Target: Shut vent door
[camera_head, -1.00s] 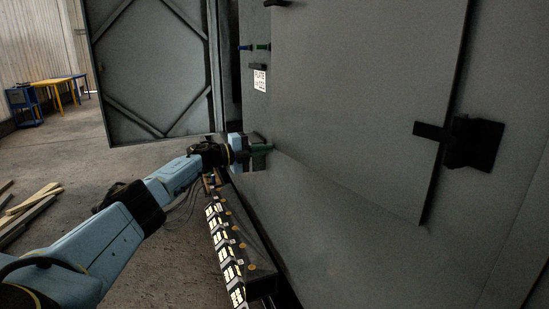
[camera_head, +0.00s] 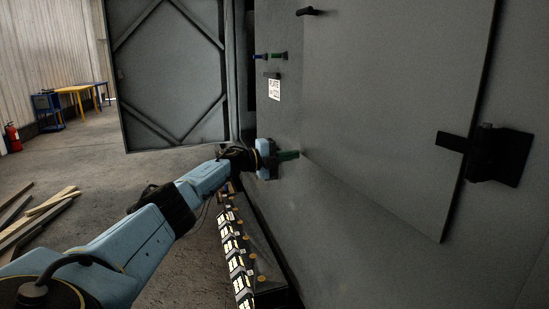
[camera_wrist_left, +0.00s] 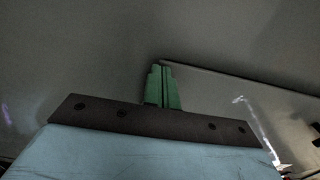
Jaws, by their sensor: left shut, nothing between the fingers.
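A flat grey panel (camera_head: 395,105), which looks like the vent door, covers much of the enclosure's face at the right. Its lower edge slopes down to the right, and I cannot tell how far it stands off the wall. A black latch (camera_head: 492,155) sits at its right edge. My left gripper (camera_head: 297,154) is shut and empty, its green fingers by the panel's lower left corner. In the left wrist view the shut fingers (camera_wrist_left: 162,82) are by the panel's edge (camera_wrist_left: 240,85). I cannot tell whether they touch it. My right gripper is out of view.
A large braced door (camera_head: 172,75) stands open at the left. A black strip with lit labels (camera_head: 238,262) runs low along the enclosure. Wooden planks (camera_head: 38,215) lie on the floor. A yellow table (camera_head: 75,91) and a red extinguisher (camera_head: 13,137) stand far back.

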